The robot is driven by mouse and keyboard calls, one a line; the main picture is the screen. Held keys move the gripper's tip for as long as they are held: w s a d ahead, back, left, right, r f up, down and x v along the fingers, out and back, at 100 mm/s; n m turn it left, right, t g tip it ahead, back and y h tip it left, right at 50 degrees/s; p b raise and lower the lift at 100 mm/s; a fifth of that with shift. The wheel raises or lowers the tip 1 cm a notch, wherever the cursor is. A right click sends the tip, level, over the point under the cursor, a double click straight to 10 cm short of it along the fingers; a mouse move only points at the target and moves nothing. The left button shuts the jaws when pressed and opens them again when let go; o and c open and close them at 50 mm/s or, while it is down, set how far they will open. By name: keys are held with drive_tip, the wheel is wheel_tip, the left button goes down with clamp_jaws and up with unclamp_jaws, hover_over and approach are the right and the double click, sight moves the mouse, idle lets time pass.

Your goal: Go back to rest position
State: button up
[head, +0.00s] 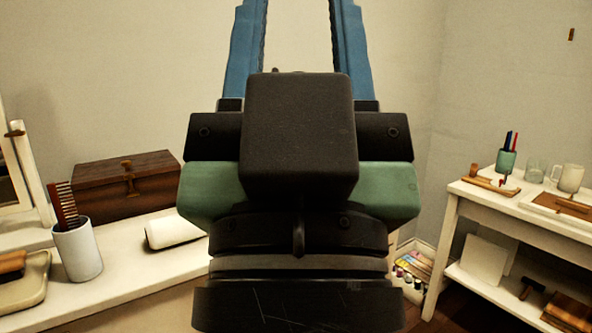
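My gripper (297,22) is raised close in front of the head camera and fills the middle of the view. Its black and green body faces me. Its two blue fingers point up and stand wide apart, with bare wall showing between them. The fingertips are cut off by the top edge, so I cannot see them. Nothing shows held between the visible parts of the fingers. No bed or laundry is in view.
A white table (130,262) at left bears a brown wooden box (115,188), a white cup (77,250) with a comb, a white roll (172,231) and a tray (28,285). A white shelf table (480,203) at right bears cups. A box of colourful items (412,267) is low between them.

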wheel_tip(320, 180, up, 30)
drive_tip(key=p, duration=2.7)
drive_tip(key=shift+p, duration=0.35)
drive_tip(key=shift+a, duration=0.1)
